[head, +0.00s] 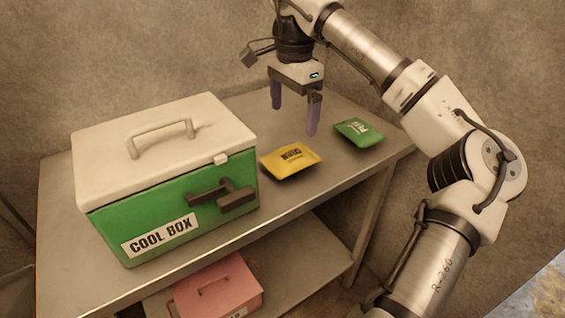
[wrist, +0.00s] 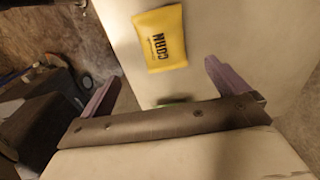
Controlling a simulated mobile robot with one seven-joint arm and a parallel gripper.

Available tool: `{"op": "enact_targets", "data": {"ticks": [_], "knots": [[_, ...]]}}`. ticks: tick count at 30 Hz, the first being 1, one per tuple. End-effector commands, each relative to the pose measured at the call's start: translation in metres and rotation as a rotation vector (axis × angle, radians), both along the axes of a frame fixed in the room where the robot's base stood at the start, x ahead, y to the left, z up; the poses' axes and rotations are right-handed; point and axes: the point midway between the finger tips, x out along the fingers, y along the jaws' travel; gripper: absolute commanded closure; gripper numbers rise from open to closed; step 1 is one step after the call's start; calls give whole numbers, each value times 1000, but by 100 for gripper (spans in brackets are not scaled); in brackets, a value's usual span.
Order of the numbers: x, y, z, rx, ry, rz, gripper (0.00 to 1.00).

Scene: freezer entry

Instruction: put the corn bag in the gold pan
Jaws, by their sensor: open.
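The yellow corn bag (head: 291,162) lies flat on the metal table, just right of the green cool box. It also shows in the wrist view (wrist: 160,38), with CORN printed on it, beyond the fingers. My gripper (head: 294,118) is open and empty, with its purple fingers pointing down above the table behind the corn bag. Both fingers also show apart in the wrist view (wrist: 162,82). Neither finger touches the bag. I see no gold pan in either view.
A green bag (head: 359,131) lies right of the corn bag. The green cool box (head: 170,225) with a closed white lid (head: 100,150) stands on the left. A pink box (head: 215,288) sits on the lower shelf. A wall rises behind the table.

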Motion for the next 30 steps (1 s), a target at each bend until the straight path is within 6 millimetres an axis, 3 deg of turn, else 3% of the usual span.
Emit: {"op": "enact_targets", "data": {"ticks": [7, 14, 24, 30], "knots": [[0, 0, -48, 1, 2, 0, 1], [0, 1, -65, 1, 0, 1, 1], [3, 4, -109, 2, 0, 0, 1], [3, 4, -114, 1, -1, 0, 1]]}}
